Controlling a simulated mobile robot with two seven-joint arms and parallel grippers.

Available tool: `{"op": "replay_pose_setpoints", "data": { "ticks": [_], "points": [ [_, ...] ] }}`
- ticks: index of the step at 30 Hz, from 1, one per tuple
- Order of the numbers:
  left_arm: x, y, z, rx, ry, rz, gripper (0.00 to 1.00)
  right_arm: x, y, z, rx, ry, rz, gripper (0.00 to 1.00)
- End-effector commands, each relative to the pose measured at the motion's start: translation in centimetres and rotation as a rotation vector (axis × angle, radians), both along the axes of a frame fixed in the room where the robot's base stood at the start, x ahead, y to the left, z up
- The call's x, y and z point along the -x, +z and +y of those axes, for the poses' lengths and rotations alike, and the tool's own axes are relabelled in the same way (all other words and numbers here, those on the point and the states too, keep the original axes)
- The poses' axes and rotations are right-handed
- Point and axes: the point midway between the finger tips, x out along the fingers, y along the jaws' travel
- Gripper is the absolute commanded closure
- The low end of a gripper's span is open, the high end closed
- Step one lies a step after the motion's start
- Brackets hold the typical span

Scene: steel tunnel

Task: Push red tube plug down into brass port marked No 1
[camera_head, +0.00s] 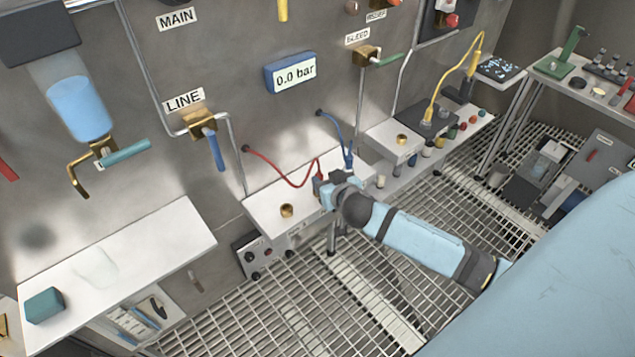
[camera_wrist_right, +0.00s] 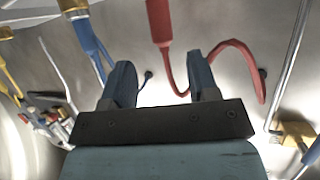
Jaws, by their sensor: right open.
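My right gripper (camera_head: 324,184) is over the white ledge below the wall and shows open in the right wrist view (camera_wrist_right: 163,82). The red tube plug (camera_wrist_right: 158,20) is in that view, beyond the gap between the two blue fingers and apart from them; its far end is cut off by the frame. Its red tube (camera_head: 285,178) loops from the wall to the gripper, which largely hides the plug in the head view. A bare brass port (camera_head: 287,210) stands on the ledge left of the gripper. I cannot read a No 1 mark. My left gripper is not in view.
A blue tube (camera_head: 347,143) hangs close behind the gripper; its plug (camera_wrist_right: 84,33) shows at a brass fitting in the wrist view. Another brass port (camera_head: 401,139) is on a white block to the right. The LINE valve (camera_head: 203,124) is on the wall above left.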

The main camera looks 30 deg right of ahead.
Motion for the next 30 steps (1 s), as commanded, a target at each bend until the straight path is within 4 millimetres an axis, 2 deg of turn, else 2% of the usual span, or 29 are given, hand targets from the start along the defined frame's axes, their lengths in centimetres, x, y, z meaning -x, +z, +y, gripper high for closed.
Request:
{"op": "replay_pose_setpoints", "data": {
  "ticks": [3, 8, 18, 26, 27, 30],
  "points": [
    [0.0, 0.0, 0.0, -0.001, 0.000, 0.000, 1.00, -1.4, -0.6, -0.2, 0.000, 0.000, 0.000, 0.46],
    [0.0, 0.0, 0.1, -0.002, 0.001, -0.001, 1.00, -2.3, -1.1, -0.4, 0.000, 0.001, 0.001, 0.46],
    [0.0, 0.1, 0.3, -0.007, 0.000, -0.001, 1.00, -6.2, -3.2, -0.9, 0.001, 0.000, 0.001, 0.46],
    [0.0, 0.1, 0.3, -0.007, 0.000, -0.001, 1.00, -6.5, -3.4, -0.9, -0.001, 0.001, 0.002, 0.46],
    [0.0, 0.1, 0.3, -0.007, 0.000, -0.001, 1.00, -6.5, -3.4, -0.9, -0.001, 0.001, 0.002, 0.48],
    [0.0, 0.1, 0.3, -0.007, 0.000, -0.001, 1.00, -6.5, -3.4, -0.9, -0.001, 0.001, 0.002, 0.71]
  ]
}}
